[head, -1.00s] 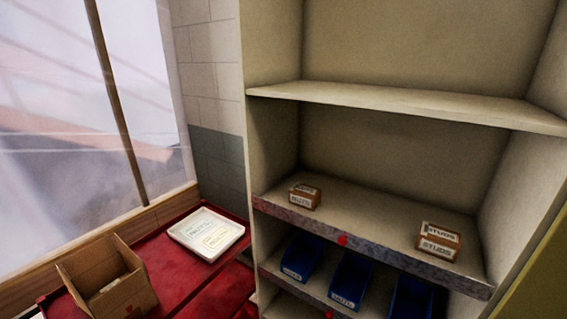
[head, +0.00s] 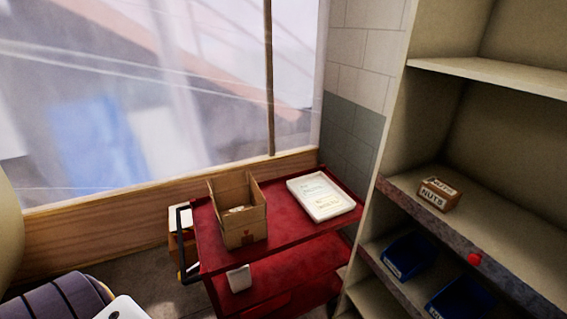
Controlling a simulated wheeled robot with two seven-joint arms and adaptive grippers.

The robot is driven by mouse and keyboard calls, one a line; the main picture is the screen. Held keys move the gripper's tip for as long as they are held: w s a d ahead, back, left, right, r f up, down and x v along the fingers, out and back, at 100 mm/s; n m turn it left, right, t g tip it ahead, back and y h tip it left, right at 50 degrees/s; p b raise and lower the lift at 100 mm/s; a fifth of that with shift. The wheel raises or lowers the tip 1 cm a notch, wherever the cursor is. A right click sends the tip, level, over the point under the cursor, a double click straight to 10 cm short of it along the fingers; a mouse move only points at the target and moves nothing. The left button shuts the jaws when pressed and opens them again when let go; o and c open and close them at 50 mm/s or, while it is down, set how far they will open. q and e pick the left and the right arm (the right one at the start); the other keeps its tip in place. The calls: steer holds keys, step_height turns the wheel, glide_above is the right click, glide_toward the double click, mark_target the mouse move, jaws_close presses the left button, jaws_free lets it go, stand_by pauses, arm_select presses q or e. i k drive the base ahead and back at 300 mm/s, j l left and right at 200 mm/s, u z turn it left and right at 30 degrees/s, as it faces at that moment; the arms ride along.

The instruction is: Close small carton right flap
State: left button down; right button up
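A small open cardboard carton (head: 240,228) stands on the top of a red cart in the head view, left of centre. Its flaps stand up around the opening, and something pale lies inside. A small mark shows on its front face. Neither of my grippers shows in the view.
The red cart (head: 283,243) also bears a white tray (head: 321,196) with labels, right of the carton. A black handle (head: 183,240) is at its left end. Shelves at right hold a NUTS box (head: 438,194) and blue bins (head: 408,257). A window stands behind.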

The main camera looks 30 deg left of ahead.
mark_target(237, 219)
steer(key=j+u, duration=0.1)
steer(key=u, duration=0.35)
steer(key=j+u, duration=0.1)
steer(key=u, duration=0.35)
steer(key=i+u, duration=0.15)
steer(key=u, duration=0.25)
